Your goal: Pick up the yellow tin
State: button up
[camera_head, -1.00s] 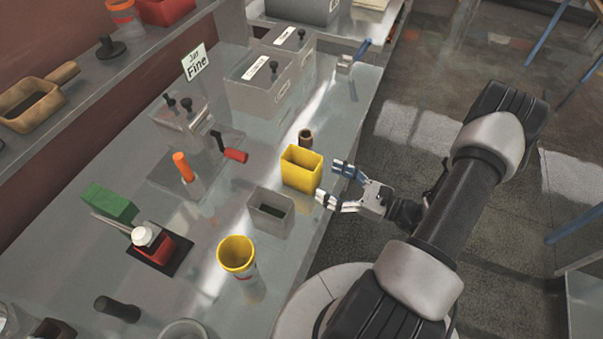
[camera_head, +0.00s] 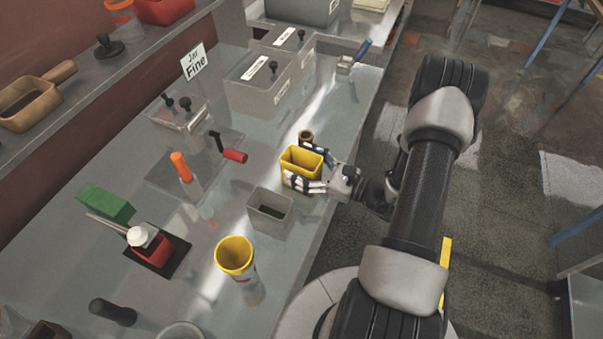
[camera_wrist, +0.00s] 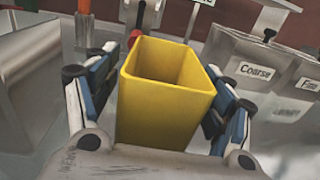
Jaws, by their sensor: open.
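The yellow tin (camera_head: 301,163) is a square, open-topped box standing upright near the front edge of the grey bench. My gripper (camera_head: 308,164) is open, with one finger on each side of the tin. In the wrist view the tin (camera_wrist: 165,100) fills the middle, between the two blue-and-silver fingers of my gripper (camera_wrist: 160,100). A narrow gap seems to show at the left finger; contact on the right side cannot be told. The tin's lower part is hidden by the fingers in the head view.
A grey open tin (camera_head: 271,212) stands close to the yellow tin. A brown jar (camera_head: 306,137) stands just behind it. A yellow round cup (camera_head: 235,256) is nearer the front. Grey labelled bins (camera_head: 258,88) stand farther back. A red-handled crank (camera_head: 234,156) lies to the left.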

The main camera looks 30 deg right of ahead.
jog(key=shift+c, duration=0.5)
jog(key=c, duration=1.1)
jog(key=shift+r, duration=0.1)
jog(key=shift+c, duration=0.2)
